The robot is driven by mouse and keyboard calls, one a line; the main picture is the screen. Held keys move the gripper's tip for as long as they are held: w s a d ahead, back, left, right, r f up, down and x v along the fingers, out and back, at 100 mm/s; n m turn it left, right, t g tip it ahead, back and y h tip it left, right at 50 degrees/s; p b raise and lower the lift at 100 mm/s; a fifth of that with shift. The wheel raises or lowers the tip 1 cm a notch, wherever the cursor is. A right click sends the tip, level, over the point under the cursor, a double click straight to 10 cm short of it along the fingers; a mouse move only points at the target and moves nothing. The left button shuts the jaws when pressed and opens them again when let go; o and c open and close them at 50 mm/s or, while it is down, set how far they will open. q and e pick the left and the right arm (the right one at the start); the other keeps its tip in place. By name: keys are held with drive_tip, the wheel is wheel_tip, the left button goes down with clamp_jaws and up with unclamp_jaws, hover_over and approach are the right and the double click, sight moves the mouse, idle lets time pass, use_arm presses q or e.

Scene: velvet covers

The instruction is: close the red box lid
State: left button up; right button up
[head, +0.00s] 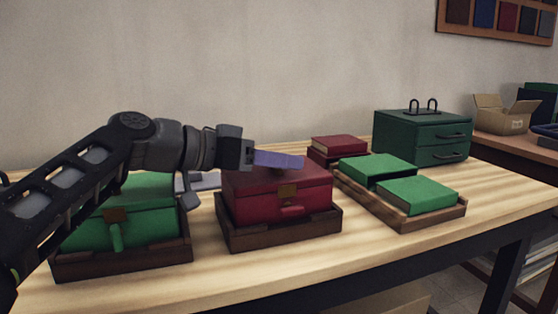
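The red box (262,205) stands in a dark wooden tray (285,233) near the middle of the table. Its lid (312,176) lies down over the box, with a brass clasp and a red tab at the front. I cannot tell whether a small gap is left under the lid. My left gripper (248,170) is open, its fingers spread wide. One purplish finger is over the back of the lid; the pale other finger is left of the box. I cannot tell whether the upper finger touches the lid. My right gripper is not in view.
A green box (150,228) in a dark tray stands close on the left, behind my arm. On the right are a wooden tray (400,219) with green boxes, a smaller red box (338,147) and a green drawer cabinet (405,142). The table's front strip is clear.

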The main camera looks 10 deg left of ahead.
sight(240, 182)
use_arm(q)
drive_tip(key=shift+w+a+f, duration=0.15)
drive_tip(key=shift+a+f, duration=0.1)
drive_tip(key=shift+f, duration=0.3)
drive_tip(key=shift+a, duration=0.1)
drive_tip(key=v, duration=0.4)
drive_tip(key=p+v, duration=0.1)
drive_tip(key=v, duration=0.1)
drive_tip(key=shift+s+r, duration=0.25)
drive_tip(key=shift+r, duration=0.2)
drive_tip(key=shift+s+a+r, duration=0.2)
drive_tip(key=shift+s+a, duration=0.2)
drive_tip(key=shift+r, duration=0.1)
